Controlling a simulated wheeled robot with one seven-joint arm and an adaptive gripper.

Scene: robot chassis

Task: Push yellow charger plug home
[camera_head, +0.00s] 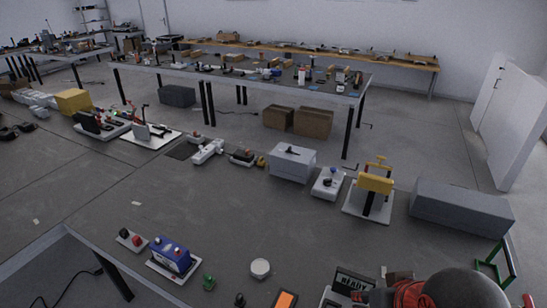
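I cannot make out a yellow charger plug for sure. A yellow block with a handle-like top (375,183) stands on a dark post over a white base plate (358,208), right of centre on the floor. A small yellow piece (260,161) lies beside a dark device in the middle row. Whether either one is the plug, or how far any plug is seated, cannot be told at this size. My gripper is not in view. A dark rounded shape, which may be part of my arm, covers the bottom right corner.
A grey box (462,208) lies right of the yellow block, and a white box (292,162) left of it. A blue device (171,257) and a round white item (260,268) are in front. A long table (215,85) stands behind. The middle floor is mostly clear.

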